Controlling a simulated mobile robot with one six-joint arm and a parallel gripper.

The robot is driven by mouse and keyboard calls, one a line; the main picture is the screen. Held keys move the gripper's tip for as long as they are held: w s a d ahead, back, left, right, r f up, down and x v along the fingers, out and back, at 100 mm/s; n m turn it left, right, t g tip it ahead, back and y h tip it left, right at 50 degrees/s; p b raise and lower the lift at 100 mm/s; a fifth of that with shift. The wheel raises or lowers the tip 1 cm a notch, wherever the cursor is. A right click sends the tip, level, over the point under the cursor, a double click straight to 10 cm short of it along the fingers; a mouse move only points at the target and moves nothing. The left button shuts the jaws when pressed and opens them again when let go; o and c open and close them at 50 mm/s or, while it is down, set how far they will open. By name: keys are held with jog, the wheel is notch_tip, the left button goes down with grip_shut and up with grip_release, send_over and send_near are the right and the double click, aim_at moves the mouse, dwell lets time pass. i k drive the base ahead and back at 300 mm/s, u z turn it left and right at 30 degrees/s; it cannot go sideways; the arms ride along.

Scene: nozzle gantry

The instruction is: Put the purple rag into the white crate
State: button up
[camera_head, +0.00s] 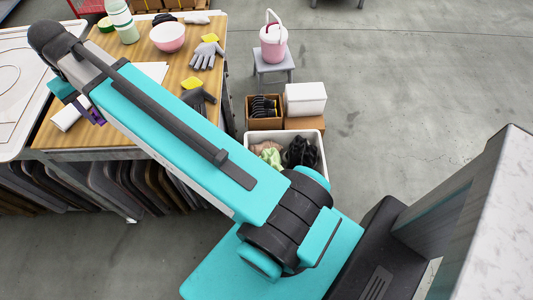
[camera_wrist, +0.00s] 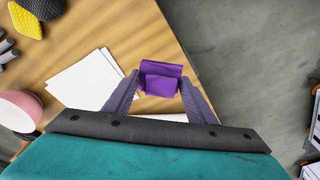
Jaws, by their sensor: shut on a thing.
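My gripper (camera_wrist: 161,86) is shut on the purple rag (camera_wrist: 162,70), which shows between its two fingertips in the wrist view. The rag is over the wooden table, close to its edge; I cannot tell how high it is above the top. In the head view my gripper (camera_head: 88,112) is at the far left end of my arm, and the rag is hard to tell apart from the purple fingers. The white crate (camera_head: 322,160) stands on the floor right of the table. It holds beige, green and black cloth-like things, and my arm partly covers it.
The wooden table (camera_head: 140,55) bears white paper (camera_wrist: 88,82), a pink bowl (camera_head: 167,37), a green-white bottle (camera_head: 122,20) and gloves (camera_head: 207,52). Behind the crate stand a brown box (camera_head: 264,123) and a white box (camera_head: 305,98). A stool (camera_head: 273,66) carries a pink bucket (camera_head: 274,44). Floor at right is clear.

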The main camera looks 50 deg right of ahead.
aim_at(264, 144)
jog(key=z, duration=0.4)
jog(key=k, duration=1)
jog(key=u, duration=0.55)
